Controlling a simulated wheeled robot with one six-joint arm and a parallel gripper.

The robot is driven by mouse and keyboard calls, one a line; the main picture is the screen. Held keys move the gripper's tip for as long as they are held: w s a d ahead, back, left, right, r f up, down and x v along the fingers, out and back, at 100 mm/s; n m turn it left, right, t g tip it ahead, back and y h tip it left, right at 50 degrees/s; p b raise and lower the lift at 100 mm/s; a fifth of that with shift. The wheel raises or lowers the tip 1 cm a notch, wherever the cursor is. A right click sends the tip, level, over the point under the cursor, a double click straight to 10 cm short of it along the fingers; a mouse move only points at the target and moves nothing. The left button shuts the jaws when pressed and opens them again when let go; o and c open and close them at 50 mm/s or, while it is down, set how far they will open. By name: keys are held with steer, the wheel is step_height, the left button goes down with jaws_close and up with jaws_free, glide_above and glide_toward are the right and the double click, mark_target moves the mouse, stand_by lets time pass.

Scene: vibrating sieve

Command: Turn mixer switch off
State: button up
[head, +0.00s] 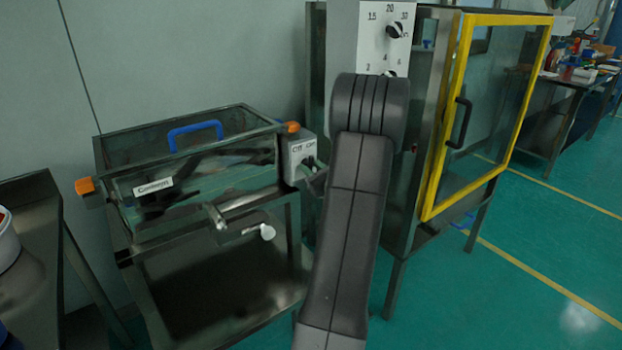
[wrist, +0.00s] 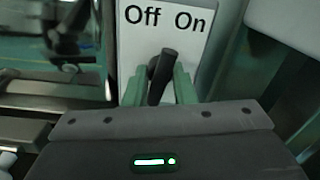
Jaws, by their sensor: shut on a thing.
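The white switch box (head: 301,150) marked "Off" and "On" sits at the right end of the sieve machine (head: 200,165). In the wrist view the switch panel (wrist: 168,28) fills the top middle, "Off" at left and "On" at right. A black switch lever (wrist: 163,72) stands below the labels, its upper end leaning slightly right. My gripper (wrist: 160,85) is shut on this lever, one pale green finger at each side. In the head view my gripper (head: 312,168) is at the box front, partly hidden by my arm.
A blue handle (head: 195,134) is on the machine's lid. A cabinet with a yellow-framed door (head: 432,180) and a white dial panel (head: 372,38) stand right of the machine. A dark table (head: 30,230) is at far left.

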steer(key=n+b, duration=0.2)
steer(key=b, duration=0.1)
steer(key=n+b, duration=0.1)
steer(key=b, duration=0.2)
steer(key=n+b, duration=0.2)
steer(key=b, duration=0.1)
steer(key=shift+f+n, duration=0.3)
steer(key=shift+f, duration=0.05)
steer(key=n+b, duration=0.1)
steer(key=b, duration=0.1)
steer(key=n+b, duration=0.2)
steer(key=shift+r+b, duration=0.25)
steer(key=shift+b, duration=0.05)
steer(key=shift+n, duration=0.3)
steer(key=shift+r, duration=0.1)
steer(key=o, duration=1)
steer(key=shift+d, duration=0.1)
steer(key=p+v, duration=0.1)
steer(key=v, duration=1.2)
steer(key=shift+s+d+p, duration=0.2)
steer(key=shift+s+p, duration=0.1)
